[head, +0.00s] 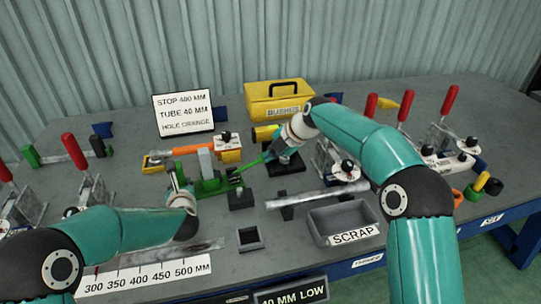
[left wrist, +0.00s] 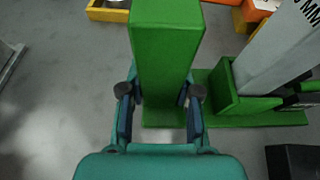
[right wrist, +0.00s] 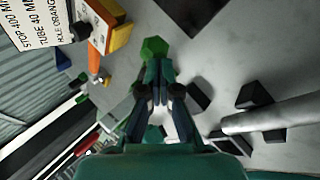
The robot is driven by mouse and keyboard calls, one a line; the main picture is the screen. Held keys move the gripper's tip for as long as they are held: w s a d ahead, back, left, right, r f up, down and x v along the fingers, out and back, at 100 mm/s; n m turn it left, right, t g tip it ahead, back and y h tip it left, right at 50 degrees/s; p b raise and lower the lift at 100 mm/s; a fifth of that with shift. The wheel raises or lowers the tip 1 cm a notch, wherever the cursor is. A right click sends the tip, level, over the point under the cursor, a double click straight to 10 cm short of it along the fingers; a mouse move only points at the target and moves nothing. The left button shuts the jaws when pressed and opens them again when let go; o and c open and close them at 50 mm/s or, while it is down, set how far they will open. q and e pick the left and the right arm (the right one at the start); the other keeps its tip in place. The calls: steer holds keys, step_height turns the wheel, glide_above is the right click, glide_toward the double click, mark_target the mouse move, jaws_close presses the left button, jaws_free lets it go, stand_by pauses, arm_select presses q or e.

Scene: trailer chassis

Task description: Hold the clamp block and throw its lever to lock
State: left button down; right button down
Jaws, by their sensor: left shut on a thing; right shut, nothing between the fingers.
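The green clamp block (head: 207,186) sits on the table left of centre. My left gripper (head: 181,184) is shut on its upright green post (left wrist: 165,50), one finger on each side. A green lever (head: 249,166) reaches from the clamp block to the right, towards my right gripper (head: 268,155). In the right wrist view my right gripper (right wrist: 160,92) is shut with nothing between its fingers. A green lever end (right wrist: 153,47) shows just beyond its fingertips; I cannot tell if they touch. A grey upright piece (left wrist: 275,45) stands in the clamp block's base.
A grey tube (head: 318,194) rests on dark supports in front of my right arm. A scrap tray (head: 318,219), a small square tray (head: 249,238) and an orange piece (head: 192,149) are nearby. Red-handled toggle clamps (head: 440,130) stand on the right. A yellow box (head: 279,98) is behind.

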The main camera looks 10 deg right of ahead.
steer(key=s+v, duration=0.1)
steer(key=v, duration=1.2)
steer(key=shift+d, duration=0.35)
steer(key=shift+s+f, duration=0.15)
arm_select(q)
steer(key=shift+c, duration=2.4)
jaws_free()
steer(key=shift+s, duration=0.1)
